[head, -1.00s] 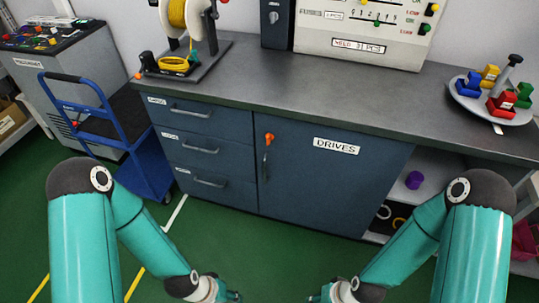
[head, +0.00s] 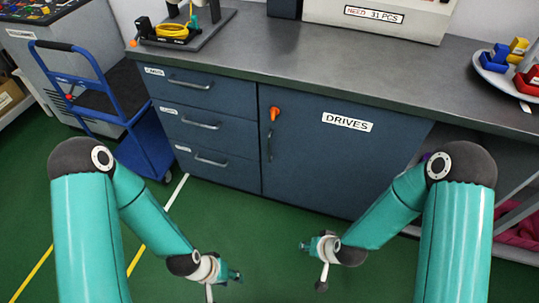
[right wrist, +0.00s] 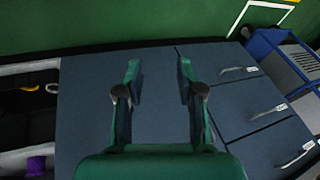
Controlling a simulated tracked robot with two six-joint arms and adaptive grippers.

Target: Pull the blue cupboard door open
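The blue cupboard door (head: 340,165), labelled DRIVES, is shut under the grey counter. An orange turn latch (head: 274,114) sits at its upper left, above an upright bar handle (head: 269,146). My right gripper (head: 305,246) is low in front of the door, apart from the handle. In the right wrist view the right gripper (right wrist: 158,72) is open and empty, its two fingers spread before the door (right wrist: 95,110); the handle cannot be made out there. My left gripper (head: 237,275) is low, left of the right one, holding nothing visible; its finger opening is unclear.
Drawers (head: 205,125) with bar handles adjoin the door on the left. A blue trolley (head: 150,140) stands further left. Open shelves lie right of the door, partly behind my right arm. The green floor (head: 270,225) before the door is clear.

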